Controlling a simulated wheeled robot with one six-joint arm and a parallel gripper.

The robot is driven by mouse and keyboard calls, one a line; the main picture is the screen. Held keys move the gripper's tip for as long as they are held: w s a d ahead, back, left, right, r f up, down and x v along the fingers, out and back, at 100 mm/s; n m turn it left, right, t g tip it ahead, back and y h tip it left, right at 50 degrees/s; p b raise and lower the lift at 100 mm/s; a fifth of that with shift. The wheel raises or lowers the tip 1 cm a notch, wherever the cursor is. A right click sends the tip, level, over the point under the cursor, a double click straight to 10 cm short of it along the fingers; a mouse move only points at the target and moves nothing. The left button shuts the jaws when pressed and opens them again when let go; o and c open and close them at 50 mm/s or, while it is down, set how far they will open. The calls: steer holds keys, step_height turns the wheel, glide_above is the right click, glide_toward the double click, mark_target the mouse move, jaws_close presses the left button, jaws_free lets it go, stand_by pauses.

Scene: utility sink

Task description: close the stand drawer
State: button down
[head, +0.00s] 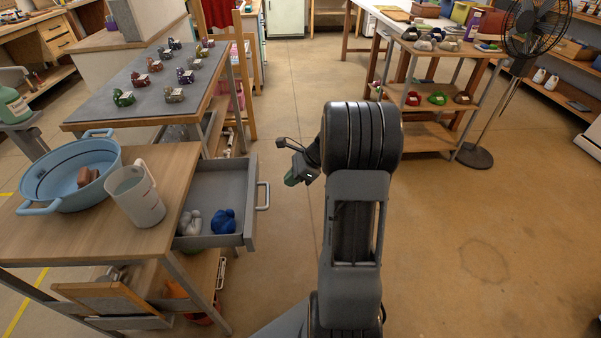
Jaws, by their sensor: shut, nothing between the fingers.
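The stand drawer (212,239) is a grey box pulled out to the right from under the wooden top of the stand (60,238). A white lumpy thing and a blue lumpy thing (223,221) lie inside it. Its grey bar handle (264,196) is on its right-hand front panel. My gripper (284,161) is to the right of the drawer, above and beyond its handle, apart from it. Its fingers look small and dark from here, and it holds nothing that I can make out.
A blue basin (62,160) and a white measuring jug (137,195) stand on the stand's top. A grey table (140,106) with several small items is behind. A shelf cart (432,125) and a fan (480,155) are at the right. Open floor lies between.

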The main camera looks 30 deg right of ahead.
steer(key=a, duration=0.1)
steer(key=w+a+f, duration=0.1)
steer(key=w+a, duration=0.1)
steer(key=a, duration=0.1)
steer(key=shift+w+f+b, duration=0.1)
steer(key=shift+f+b, duration=0.2)
steer(key=shift+a, duration=0.1)
